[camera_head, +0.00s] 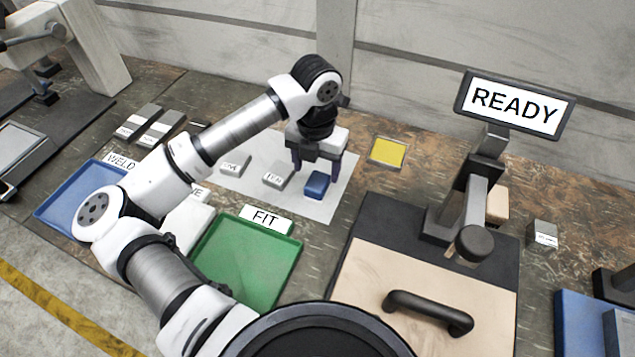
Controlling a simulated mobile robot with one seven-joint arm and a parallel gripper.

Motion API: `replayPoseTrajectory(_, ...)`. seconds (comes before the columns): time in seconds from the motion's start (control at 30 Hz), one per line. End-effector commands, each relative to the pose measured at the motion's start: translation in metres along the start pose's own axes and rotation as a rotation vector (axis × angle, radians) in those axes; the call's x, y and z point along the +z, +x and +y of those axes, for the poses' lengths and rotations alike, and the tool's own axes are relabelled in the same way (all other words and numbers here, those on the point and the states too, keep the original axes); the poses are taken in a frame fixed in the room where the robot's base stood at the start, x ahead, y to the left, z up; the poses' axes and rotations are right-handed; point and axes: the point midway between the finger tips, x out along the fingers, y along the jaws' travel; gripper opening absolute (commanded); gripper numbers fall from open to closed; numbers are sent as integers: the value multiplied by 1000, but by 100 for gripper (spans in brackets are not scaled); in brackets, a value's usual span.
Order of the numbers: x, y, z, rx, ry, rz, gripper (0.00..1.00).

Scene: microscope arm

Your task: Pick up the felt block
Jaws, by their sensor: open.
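A small blue block (316,186) with rounded edges lies on the pale grey mat (327,207). It looks like the felt block, though its material cannot be told for certain. My gripper (316,171) points down with its dark fingers spread, one to the left of the blue block and one by its upper right side. The fingertips appear just behind or above the block; contact cannot be told. The gripper holds nothing that I can see.
Two grey labelled blocks (276,179) lie left of the blue one on the mat. A green tray (291,262) marked FIT and a blue tray (52,216) stand in front. A yellow pad (388,152) lies behind right. A stand with a READY screen (515,104) rises at right.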

Motion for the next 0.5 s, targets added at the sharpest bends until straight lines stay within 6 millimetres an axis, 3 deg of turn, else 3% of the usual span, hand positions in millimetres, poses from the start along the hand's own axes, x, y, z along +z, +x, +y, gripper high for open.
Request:
replayPoseTrajectory(0.23, -1, 16, -1, -4, 2, 2, 65)
replayPoseTrajectory(0.5, -1, 51, 0, -3, 1, 1, 65)
